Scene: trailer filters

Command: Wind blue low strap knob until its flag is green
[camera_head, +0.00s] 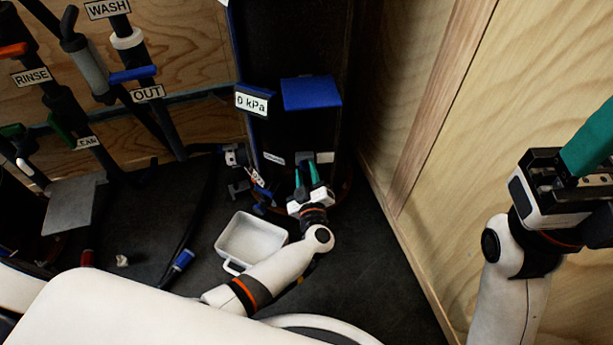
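My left gripper (306,174) reaches low toward the front of a dark upright cabinet (300,130). Its two teal fingers point away from me, with a dark gap between them and nothing clearly held. I cannot make out the blue low strap knob or its flag for certain; the fingers may hide them. Small blue parts (258,180) show just left of the gripper, too small to name. My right gripper (590,142) is raised at the right edge, partly cut off, and I cannot tell its finger gap.
A white tray (228,241) lies on the dark floor, left of my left forearm. A "0 kPa" sign (253,101) and a blue block (311,92) are above. Labelled pipes (90,72) stand left. A wooden wall (425,130) closes the right side.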

